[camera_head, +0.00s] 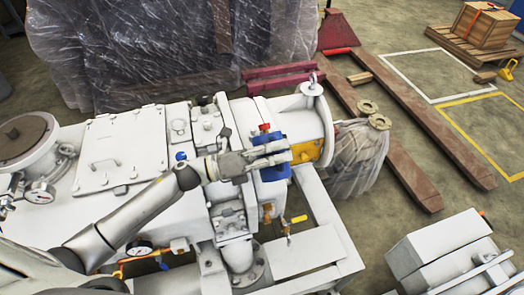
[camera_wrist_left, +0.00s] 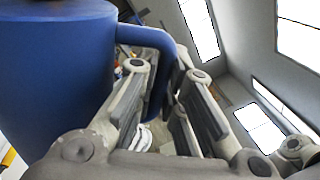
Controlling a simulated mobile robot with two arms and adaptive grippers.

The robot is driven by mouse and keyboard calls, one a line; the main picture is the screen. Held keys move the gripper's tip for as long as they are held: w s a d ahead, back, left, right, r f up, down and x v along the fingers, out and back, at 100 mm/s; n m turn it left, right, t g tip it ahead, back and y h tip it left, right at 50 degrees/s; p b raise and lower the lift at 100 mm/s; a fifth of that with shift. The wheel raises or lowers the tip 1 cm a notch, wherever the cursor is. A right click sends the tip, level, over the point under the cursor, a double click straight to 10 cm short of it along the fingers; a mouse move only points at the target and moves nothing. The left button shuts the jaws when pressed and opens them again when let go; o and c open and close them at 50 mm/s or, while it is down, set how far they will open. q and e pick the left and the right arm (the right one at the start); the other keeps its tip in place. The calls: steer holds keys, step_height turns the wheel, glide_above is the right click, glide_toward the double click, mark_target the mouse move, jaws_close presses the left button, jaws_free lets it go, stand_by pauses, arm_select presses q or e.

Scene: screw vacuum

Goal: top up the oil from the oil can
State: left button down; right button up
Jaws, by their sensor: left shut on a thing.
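The blue oil can (camera_head: 272,172) shows in the head view at the right end of the white pump (camera_head: 150,205), with a red part (camera_head: 264,127) near it. My left gripper (camera_head: 282,151) reaches across the pump from the left, its fingers over the can. In the left wrist view the can's blue body (camera_wrist_left: 55,75) fills the left side, and its looped handle (camera_wrist_left: 160,62) passes between the fingers. The left gripper is shut on this handle. The can's spout is not clear, and I cannot tell whether the can touches the pump. My right gripper is not in view.
A grey-white unit (camera_head: 440,245) stands at the lower right.

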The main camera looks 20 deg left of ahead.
arm_select(q)
steer(key=shift+w+a+r+n+p, duration=0.2)
steer(key=shift+w+n+p, duration=0.05)
steer(key=shift+n+p, duration=0.25)
stand_by(2.2)
steer(key=shift+w+a+r+n+t+p, duration=0.15)
steer(key=shift+w+r+n+t+p, duration=0.15)
steer(key=shift+n+p, duration=0.25)
steer(key=shift+w+a+r+n+t+p, duration=0.1)
steer(key=shift+w+a+r+n+p, duration=0.05)
steer(key=shift+r+n+p, duration=0.35)
stand_by(4.2)
